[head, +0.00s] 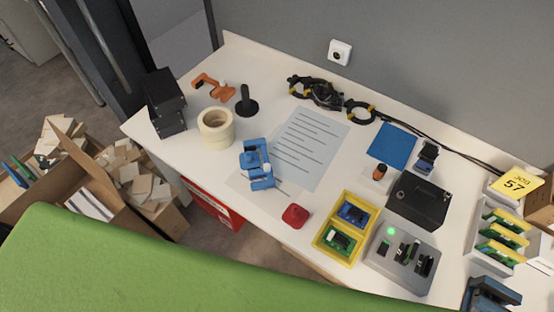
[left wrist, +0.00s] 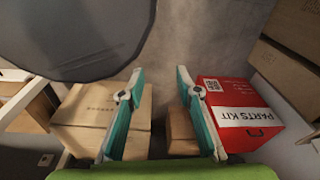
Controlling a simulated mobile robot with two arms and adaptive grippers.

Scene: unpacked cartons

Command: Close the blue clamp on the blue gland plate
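A flat blue plate (head: 392,145) lies at the back right of the white table in the head view. A small blue and dark clamp-like device (head: 427,155) stands just right of it. A larger blue device (head: 257,163) sits by the printed sheet, mid-table. I cannot tell from here which is the clamp, or whether a clamp is open. My left gripper (left wrist: 160,85) shows only in the left wrist view; its teal fingers are apart with nothing between them. It faces cartons, away from the tabletop devices. My right gripper is not seen in either view.
A yellow tray (head: 320,246) with boards, a grey box (head: 377,251) with a green light, a red knob-like piece (head: 295,216) and tape rolls (head: 215,128) occupy the table. The left wrist view has a red PARTS KIT carton (left wrist: 240,112) and a brown carton (left wrist: 90,104).

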